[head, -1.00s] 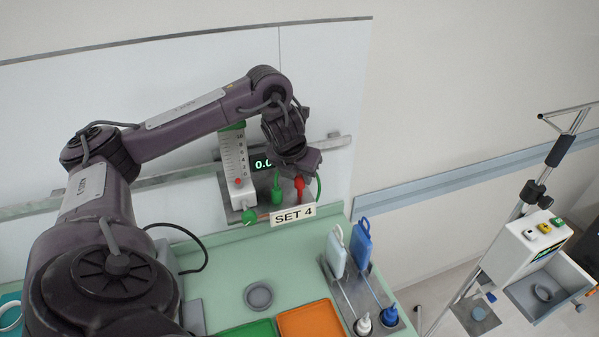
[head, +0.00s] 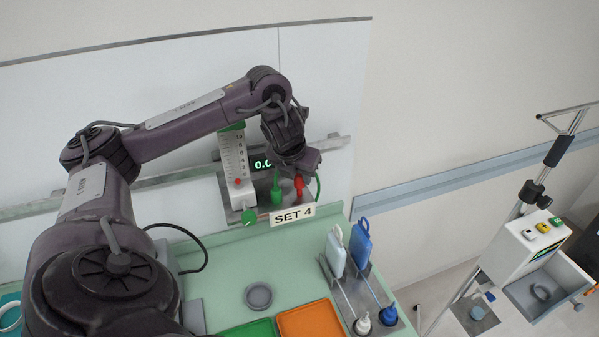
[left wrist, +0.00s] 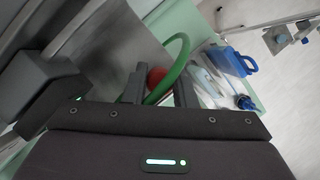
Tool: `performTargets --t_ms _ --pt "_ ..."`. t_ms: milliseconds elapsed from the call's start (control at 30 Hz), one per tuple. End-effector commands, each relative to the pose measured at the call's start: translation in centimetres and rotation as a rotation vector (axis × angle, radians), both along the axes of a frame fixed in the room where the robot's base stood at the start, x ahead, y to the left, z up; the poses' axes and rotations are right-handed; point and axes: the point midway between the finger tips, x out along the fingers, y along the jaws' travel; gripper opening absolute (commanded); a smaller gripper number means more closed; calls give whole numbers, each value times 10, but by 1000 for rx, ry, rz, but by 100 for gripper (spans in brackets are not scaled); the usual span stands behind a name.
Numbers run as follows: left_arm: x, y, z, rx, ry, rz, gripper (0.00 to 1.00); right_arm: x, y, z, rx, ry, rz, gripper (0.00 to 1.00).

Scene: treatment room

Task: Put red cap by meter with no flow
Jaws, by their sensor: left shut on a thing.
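The flow meter (head: 237,165) is a white scale with a green top, fixed by the wall above the SET 4 label (head: 292,216). Its display (head: 262,165) shows a partly hidden number beginning "0.". My left gripper (head: 300,175) reaches down in front of the meter's panel. It is shut on the red cap (head: 299,187), which points down just above the label. The cap shows between the fingers in the left wrist view (left wrist: 156,76), with a green hose (left wrist: 178,62) crossing close by. A green fitting (head: 277,194) stands just left of the cap. Whether the cap touches the panel is unclear. My right gripper is out of view.
A green knob (head: 249,217) is left of the label. On the green counter (head: 225,270) are a grey ring (head: 258,296), a green tray (head: 250,329) and an orange tray (head: 308,321). Blue and white clips and bottles (head: 388,316) stand at right. A wheeled stand (head: 540,245) is farther right.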

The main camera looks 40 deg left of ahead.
Motion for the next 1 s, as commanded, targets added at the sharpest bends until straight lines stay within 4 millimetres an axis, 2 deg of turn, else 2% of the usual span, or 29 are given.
performTargets --t_ms 567,1000 --pt "0 0 -12 0 0 0 3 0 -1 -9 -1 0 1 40" --pt "0 0 -13 0 0 0 3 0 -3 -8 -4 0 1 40"
